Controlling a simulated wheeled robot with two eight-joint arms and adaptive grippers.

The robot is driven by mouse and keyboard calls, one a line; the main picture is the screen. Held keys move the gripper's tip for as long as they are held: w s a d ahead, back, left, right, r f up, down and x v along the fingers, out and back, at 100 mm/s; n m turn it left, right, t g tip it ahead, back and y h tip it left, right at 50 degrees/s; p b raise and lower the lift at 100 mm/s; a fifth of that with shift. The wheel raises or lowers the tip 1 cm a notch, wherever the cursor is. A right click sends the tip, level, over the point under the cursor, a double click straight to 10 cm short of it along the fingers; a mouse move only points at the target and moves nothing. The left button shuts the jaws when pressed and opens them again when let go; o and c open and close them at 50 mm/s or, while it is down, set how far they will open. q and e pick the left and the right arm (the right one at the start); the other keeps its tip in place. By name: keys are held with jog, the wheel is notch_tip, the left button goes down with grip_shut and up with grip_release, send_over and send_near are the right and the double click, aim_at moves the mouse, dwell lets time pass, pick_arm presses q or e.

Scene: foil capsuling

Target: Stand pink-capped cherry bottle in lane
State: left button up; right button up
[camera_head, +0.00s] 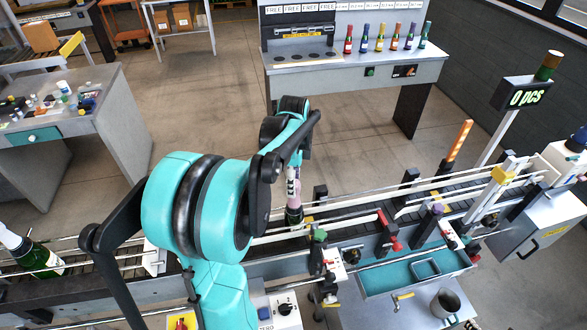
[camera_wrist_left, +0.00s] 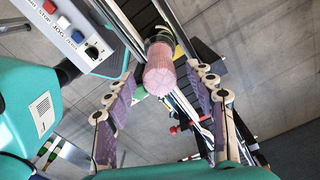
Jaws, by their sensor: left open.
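The pink-capped bottle (camera_head: 294,214) stands at the conveyor line in the middle of the head view, partly hidden by my left arm. In the left wrist view its pink cap (camera_wrist_left: 163,78) points toward the camera, between my fingers. My left gripper (camera_wrist_left: 160,88) is open, with one padded finger on each side of the cap and visible gaps to it. In the head view my left gripper (camera_head: 286,160) is above and around the bottle's top, mostly hidden by its own links. The lane (camera_head: 340,219) has dark slats between pale rails. My right gripper is not in view.
A green bottle with a white top (camera_head: 38,258) is at the line's left end. Levers and knobs (camera_head: 385,232) and a control box (camera_head: 286,309) crowd the near side. A teal tray (camera_head: 385,280) is at right. A far bench (camera_head: 345,68) holds several coloured bottles.

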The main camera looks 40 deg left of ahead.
pick_arm(q)
notch_tip(320, 180, up, 11)
jog(key=shift+f, duration=0.15)
